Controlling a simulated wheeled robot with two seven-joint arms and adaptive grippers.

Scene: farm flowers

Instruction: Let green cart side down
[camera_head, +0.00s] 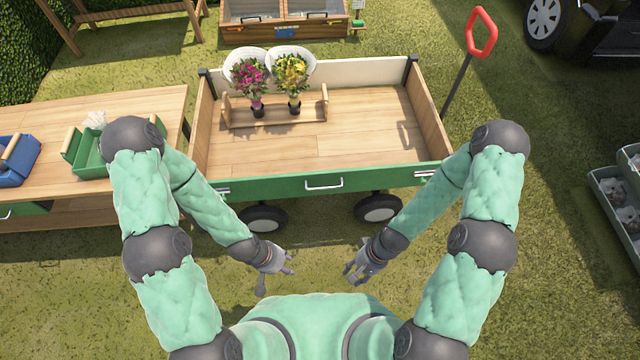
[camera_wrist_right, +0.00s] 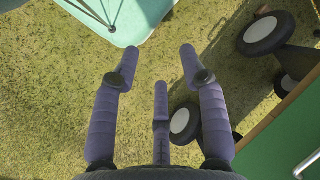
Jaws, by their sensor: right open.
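The cart (camera_head: 300,150) has a wooden bed, and its green side (camera_head: 375,177) is upright along the near edge. A pale handle (camera_head: 324,184) sits at the middle of this side, with a latch (camera_head: 222,194) at its left end and another latch (camera_head: 425,174) at its right end. My left gripper (camera_head: 284,275) is low in front of the cart, apart from it; its finger gap is unclear. My right gripper (camera_head: 357,272) is open and empty, below the green side. In the right wrist view its fingers (camera_wrist_right: 160,75) are spread over grass, with the green side (camera_wrist_right: 285,145) at right.
Two potted flower bunches (camera_head: 272,82) stand in a wooden rack in the cart. Cart wheels (camera_head: 378,209) are close to my right gripper. A wooden table (camera_head: 120,105) with a green caddy (camera_head: 88,152) stands at left. A red handle (camera_head: 482,32) rises at the cart's right.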

